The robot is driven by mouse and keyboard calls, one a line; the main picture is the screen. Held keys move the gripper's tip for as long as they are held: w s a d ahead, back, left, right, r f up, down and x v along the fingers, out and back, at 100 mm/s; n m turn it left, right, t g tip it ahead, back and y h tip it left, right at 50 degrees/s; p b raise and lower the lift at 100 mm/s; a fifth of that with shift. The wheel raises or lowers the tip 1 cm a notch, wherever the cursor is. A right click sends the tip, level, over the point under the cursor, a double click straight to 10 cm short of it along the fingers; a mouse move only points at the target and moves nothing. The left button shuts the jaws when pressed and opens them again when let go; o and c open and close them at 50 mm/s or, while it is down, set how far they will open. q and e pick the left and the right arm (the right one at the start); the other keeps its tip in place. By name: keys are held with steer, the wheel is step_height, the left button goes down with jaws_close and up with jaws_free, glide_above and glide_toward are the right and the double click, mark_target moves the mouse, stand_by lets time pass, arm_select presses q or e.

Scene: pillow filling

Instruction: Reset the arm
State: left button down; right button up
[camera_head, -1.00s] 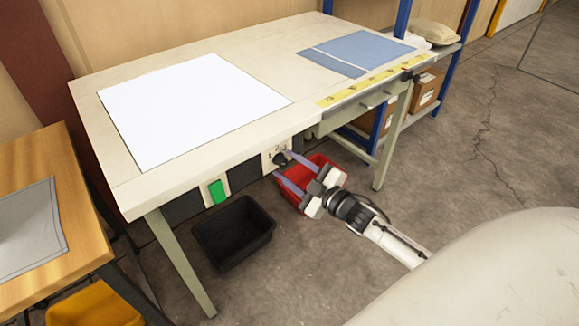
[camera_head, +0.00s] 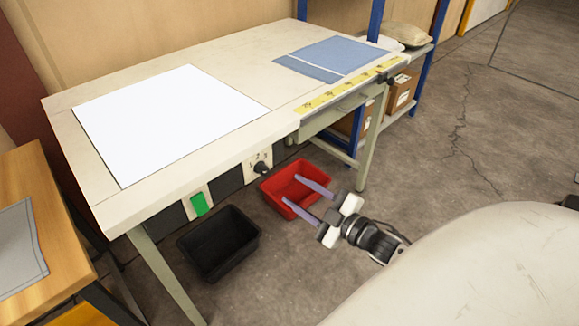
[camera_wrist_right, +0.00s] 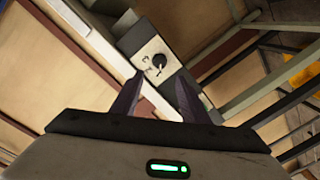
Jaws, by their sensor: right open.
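My right gripper (camera_head: 313,200) is open and empty in front of the table, over the near side of the red bin in the head view. Its two fingers also show in the right wrist view (camera_wrist_right: 155,100), pointing toward a control panel with a black knob (camera_wrist_right: 159,61). The same knob (camera_head: 262,167) sits on the table's front in the head view, apart from the fingers. A green switch (camera_head: 201,204) is on the front further left. My left gripper is not in view.
The worktable (camera_head: 215,60) holds a white sheet (camera_head: 165,118), blue cloth (camera_head: 325,58) and a yellow ruler strip (camera_head: 345,87). A black bin (camera_head: 218,243) and a red bin (camera_head: 292,187) stand on the floor below. Open floor lies to the right.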

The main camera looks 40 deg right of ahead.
steer(key=shift+s, duration=0.15)
stand_by(0.4)
steer(key=s+a+f+m+g, duration=0.3)
steer(key=s+a+f, duration=0.4)
steer(key=a, duration=0.3)
steer(key=s+a+f+m+g, duration=0.4)
steer(key=s+a+f, duration=0.3)
steer(key=s+a, duration=0.2)
steer(key=shift+s+a+f+m+g, duration=0.3)
steer(key=shift+s+a+g, duration=0.1)
steer(key=shift+a+g, duration=0.55)
stand_by(0.5)
